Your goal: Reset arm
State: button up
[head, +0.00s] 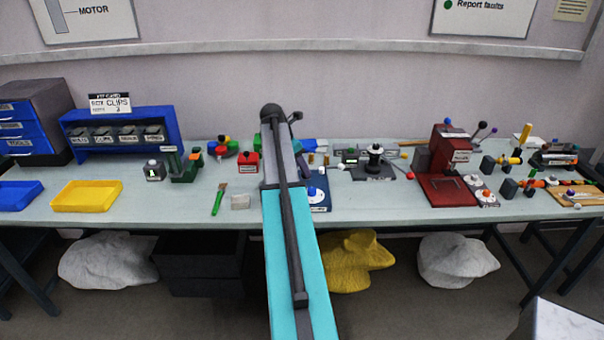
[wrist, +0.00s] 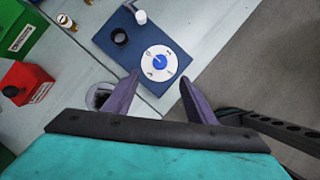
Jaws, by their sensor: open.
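My arm reaches forward over the workbench (head: 120,205) in the head view and hides part of its middle. In the wrist view my gripper (wrist: 159,82) is open, with two dark purple fingers apart and nothing between them. Beyond the fingertips lies a blue board (wrist: 125,45) with a white dial (wrist: 160,63), a black ring and a white knob. The blue board also shows in the head view (head: 320,205), just right of my arm.
A yellow tray (head: 87,197), a green brush (head: 219,199) and a red box (head: 248,163) lie left of my arm. A red press (head: 447,170) and several small fixtures stand on the right.

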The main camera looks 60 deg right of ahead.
jog(key=shift+a+r, duration=0.15)
jog(key=shift+r, duration=0.2)
dwell(0.3)
jog(key=w+a+f+m+t+y, duration=0.15)
jog(key=w+a+f, duration=0.3)
jog(key=a, duration=0.55)
jog(key=w+a+f+m, duration=0.25)
jog(key=a+f, duration=0.35)
jog(key=a, duration=0.4)
jog(key=w+a+f+m, duration=0.2)
jog(key=w+a+f, duration=0.35)
jog(key=a, duration=0.45)
jog(key=s+a+f+m+y, duration=0.1)
jog(key=s+a+f+m, duration=0.25)
jog(key=a, duration=0.75)
jog(key=s+a+f+m+y, duration=0.15)
jog(key=a+f, duration=0.35)
jog(key=a, duration=0.6)
jog(key=s+a+f+m, duration=0.3)
jog(key=s+a+f, duration=0.1)
jog(key=a, duration=0.8)
jog(key=s+f+g+b, duration=0.5)
jog(key=s+f+b, duration=0.3)
jog(key=s+f, duration=1.7)
jog(key=shift+s+d+f, duration=0.3)
jog(key=shift+d+f, duration=0.05)
jog(key=shift+f, duration=0.45)
